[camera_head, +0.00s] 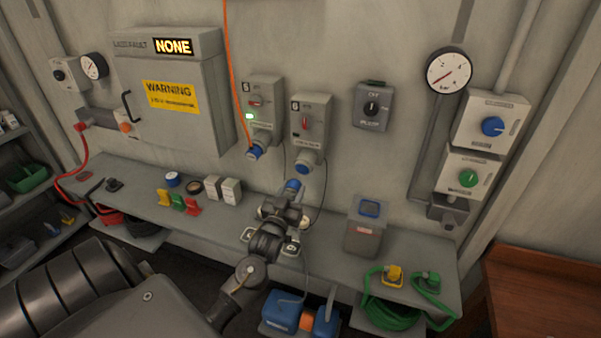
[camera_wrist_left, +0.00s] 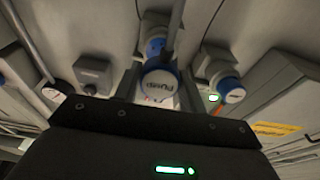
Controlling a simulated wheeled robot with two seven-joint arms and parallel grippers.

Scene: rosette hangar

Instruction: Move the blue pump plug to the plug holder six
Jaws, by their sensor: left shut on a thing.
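My left gripper (camera_head: 288,206) is shut on the blue pump plug (camera_head: 292,186), just above the grey shelf. In the left wrist view the plug's white, blue-rimmed end (camera_wrist_left: 159,84) reads "PUMP", and a dark cable runs up from it. The plug is below and slightly left of the right-hand wall socket box (camera_head: 308,118), whose blue round port (camera_head: 303,167) faces down toward it; they look apart. A twin socket box (camera_head: 263,95) to its left has a lit green lamp and a blue plug (camera_head: 255,152) on an orange cable. The box numbers are too small to read surely. My right gripper is not in view.
A grey box with a blue top (camera_head: 366,228) stands on the shelf to the right. Small white boxes (camera_head: 230,190) and coloured clips stand to the left. Green (camera_head: 392,312) and blue items sit below. The wall holds a gauge (camera_head: 449,71) and switches.

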